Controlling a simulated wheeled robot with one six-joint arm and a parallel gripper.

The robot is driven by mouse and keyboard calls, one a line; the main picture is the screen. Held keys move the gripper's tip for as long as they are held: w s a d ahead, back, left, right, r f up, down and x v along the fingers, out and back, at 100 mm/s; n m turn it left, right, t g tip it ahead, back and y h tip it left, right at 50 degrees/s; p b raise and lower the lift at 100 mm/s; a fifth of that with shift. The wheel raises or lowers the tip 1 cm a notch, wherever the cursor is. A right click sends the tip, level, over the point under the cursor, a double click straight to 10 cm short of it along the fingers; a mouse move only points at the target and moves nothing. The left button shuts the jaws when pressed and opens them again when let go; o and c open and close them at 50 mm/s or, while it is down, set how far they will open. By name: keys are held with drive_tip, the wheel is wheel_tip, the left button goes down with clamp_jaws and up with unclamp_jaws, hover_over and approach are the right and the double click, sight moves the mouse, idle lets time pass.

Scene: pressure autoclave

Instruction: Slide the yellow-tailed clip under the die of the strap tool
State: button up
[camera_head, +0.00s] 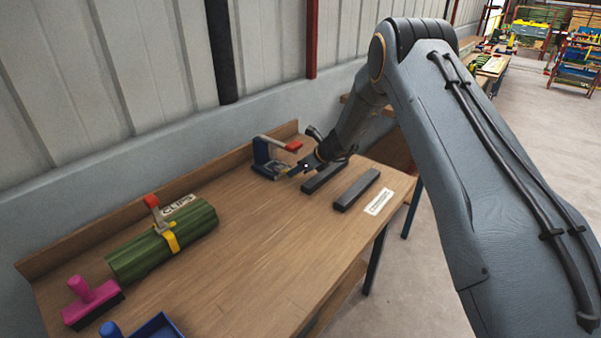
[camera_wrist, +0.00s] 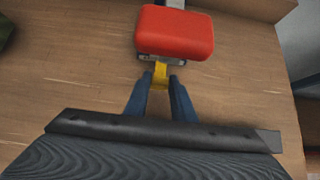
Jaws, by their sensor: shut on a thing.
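The strap tool (camera_head: 267,158) stands at the back of the bench, with a dark blue frame and a red handle (camera_head: 293,146). In the wrist view the red handle (camera_wrist: 176,32) fills the top middle. My gripper (camera_head: 303,170) is just right of the tool, low over the bench. In the wrist view my gripper (camera_wrist: 160,82) is shut on the yellow tail of the clip (camera_wrist: 161,72). A grey metal part (camera_wrist: 147,58) shows just under the handle's near edge. The handle hides the die, so I cannot tell whether the clip lies under it.
Two dark bars (camera_head: 356,190) lie right of the tool, one partly beneath my gripper. A green bundle (camera_head: 162,243) with a yellow band lies at the left. A pink-handled brush (camera_head: 91,298) and a blue tray (camera_head: 158,327) are at the front left. The bench middle is clear.

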sight(284, 169)
drive_tip(key=shift+w+a+f+b, duration=0.1)
drive_tip(key=shift+w+a+b, duration=0.45)
drive_tip(key=shift+a, duration=0.2)
drive_tip(key=shift+w+a+b, duration=0.45)
drive_tip(key=shift+w+a, duration=0.15)
drive_tip(key=shift+a, duration=0.15)
drive_tip(key=shift+w+a, duration=0.1)
drive_tip(key=o, duration=1.1)
drive_tip(key=shift+o, duration=0.2)
